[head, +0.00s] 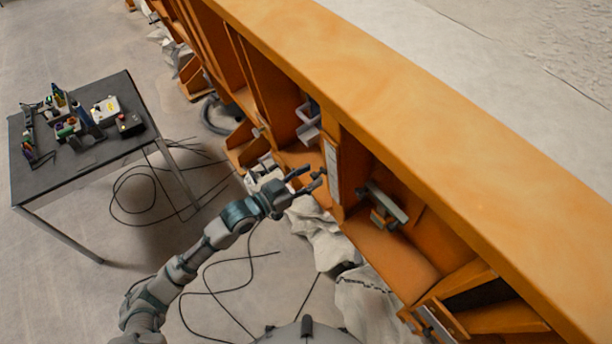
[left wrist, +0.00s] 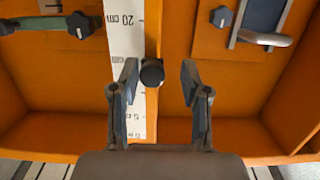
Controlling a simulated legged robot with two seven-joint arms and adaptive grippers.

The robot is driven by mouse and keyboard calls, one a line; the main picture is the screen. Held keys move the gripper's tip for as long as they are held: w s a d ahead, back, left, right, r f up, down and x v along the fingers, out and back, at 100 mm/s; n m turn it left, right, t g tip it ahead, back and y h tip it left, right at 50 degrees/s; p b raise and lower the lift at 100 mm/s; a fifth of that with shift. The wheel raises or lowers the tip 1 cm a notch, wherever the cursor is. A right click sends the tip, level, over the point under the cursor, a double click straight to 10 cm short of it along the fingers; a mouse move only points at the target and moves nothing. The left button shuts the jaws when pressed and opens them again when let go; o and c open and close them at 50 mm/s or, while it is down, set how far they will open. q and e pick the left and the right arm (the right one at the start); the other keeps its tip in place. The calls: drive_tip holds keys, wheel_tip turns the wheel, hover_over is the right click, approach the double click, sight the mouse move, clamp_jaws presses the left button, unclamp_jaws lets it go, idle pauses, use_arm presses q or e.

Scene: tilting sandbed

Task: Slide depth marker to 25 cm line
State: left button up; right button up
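A white scale strip marked "20 cm" (left wrist: 124,48) stands upright on the orange panel in the left wrist view. The strip also shows in the head view (head: 331,172). A round black knob (left wrist: 152,73) sits at the strip's right edge, below the 20 cm mark. I cannot tell surely whether it is the depth marker. My left gripper (left wrist: 158,64) is open, with one finger on each side of the knob and apart from it. In the head view my left gripper (head: 308,181) is just left of the strip. My right gripper is out of view.
A green bar with a black knob (left wrist: 80,25) is left of the strip, and a metal lever handle (left wrist: 264,38) is right. The orange sandbed wall (head: 430,110) runs diagonally. A dark table (head: 90,155) with small items stands left. Cables (head: 235,285) lie on the floor.

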use_arm(q)
drive_tip(key=shift+s+d+r, duration=0.1)
drive_tip(key=shift+d, duration=0.85)
clamp_jaws()
drive_tip(key=shift+a, duration=0.1)
drive_tip(key=shift+f, duration=0.2)
drive_tip(key=shift+w+a+f+b, duration=0.1)
drive_tip(key=shift+w+f+b, duration=0.1)
drive_tip(key=shift+f+b, duration=0.2)
drive_tip(key=f+b, duration=0.2)
drive_tip(key=f, duration=0.1)
drive_tip(key=f+b, duration=0.2)
drive_tip(key=w+d+f+b, duration=0.1)
drive_tip(key=f, duration=0.2)
drive_tip(key=shift+d+f+b, duration=0.1)
drive_tip(key=shift+f+b, duration=0.2)
drive_tip(key=shift+b, duration=0.1)
drive_tip(key=shift+f, duration=0.1)
drive_tip(key=shift+o, duration=1.2)
unclamp_jaws()
drive_tip(key=shift+r, duration=0.2)
drive_tip(key=shift+o, duration=0.3)
drive_tip(key=shift+s, duration=0.1)
approach(328, 187)
drive_tip(key=v, duration=0.7)
drive_tip(key=shift+w, duration=0.3)
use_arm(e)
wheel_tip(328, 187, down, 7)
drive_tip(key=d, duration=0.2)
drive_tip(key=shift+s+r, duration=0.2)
